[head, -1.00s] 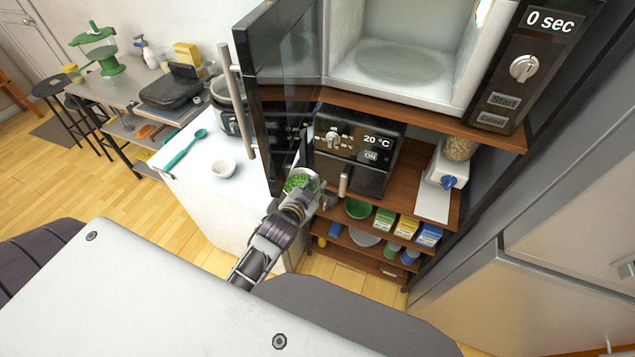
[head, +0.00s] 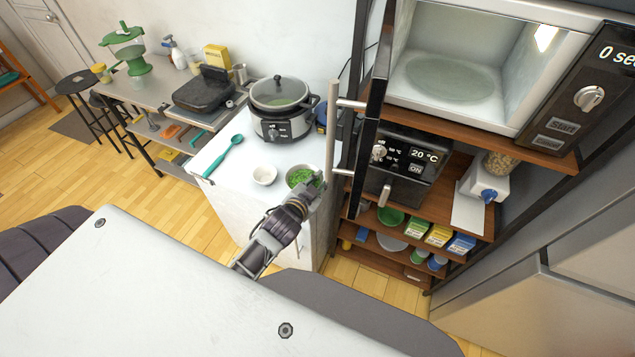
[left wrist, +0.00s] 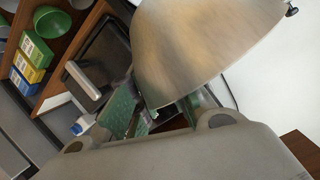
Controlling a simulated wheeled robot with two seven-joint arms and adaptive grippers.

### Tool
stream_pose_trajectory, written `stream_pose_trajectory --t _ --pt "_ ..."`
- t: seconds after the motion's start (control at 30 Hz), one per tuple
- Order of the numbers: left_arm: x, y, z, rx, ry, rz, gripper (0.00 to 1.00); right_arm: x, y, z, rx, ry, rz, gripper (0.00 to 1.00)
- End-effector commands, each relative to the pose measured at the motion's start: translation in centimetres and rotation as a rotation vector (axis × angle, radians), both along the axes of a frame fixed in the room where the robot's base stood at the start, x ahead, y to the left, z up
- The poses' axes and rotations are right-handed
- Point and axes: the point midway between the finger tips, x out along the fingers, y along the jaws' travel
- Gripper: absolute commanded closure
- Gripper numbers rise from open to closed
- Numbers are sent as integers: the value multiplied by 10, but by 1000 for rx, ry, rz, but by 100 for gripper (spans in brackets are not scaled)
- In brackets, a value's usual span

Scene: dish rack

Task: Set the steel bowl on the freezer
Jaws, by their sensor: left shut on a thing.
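My left gripper (head: 311,189) is shut on the bowl's near right side. In the left wrist view the bowl's curved metal side (left wrist: 190,45) fills the top, with the green finger pads (left wrist: 150,118) at its rim. The bowl appears over the freezer top near its right edge; I cannot tell whether it touches. My right gripper is not in view.
On the freezer are a slow cooker (head: 279,108), a small white bowl (head: 264,175) and a teal spoon (head: 224,156). The open microwave door (head: 372,110) with its long handle stands close right of the steel bowl. Shelves (head: 480,224) are beyond it.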

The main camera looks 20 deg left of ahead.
Motion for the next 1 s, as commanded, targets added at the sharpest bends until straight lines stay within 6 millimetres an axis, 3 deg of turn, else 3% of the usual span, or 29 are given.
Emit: stream_pose_trajectory --t 0.67,1.0 --pt "2 1 5 2 -2 4 100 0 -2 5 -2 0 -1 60" --pt "28 12 -9 10 1 80 100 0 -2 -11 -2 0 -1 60"
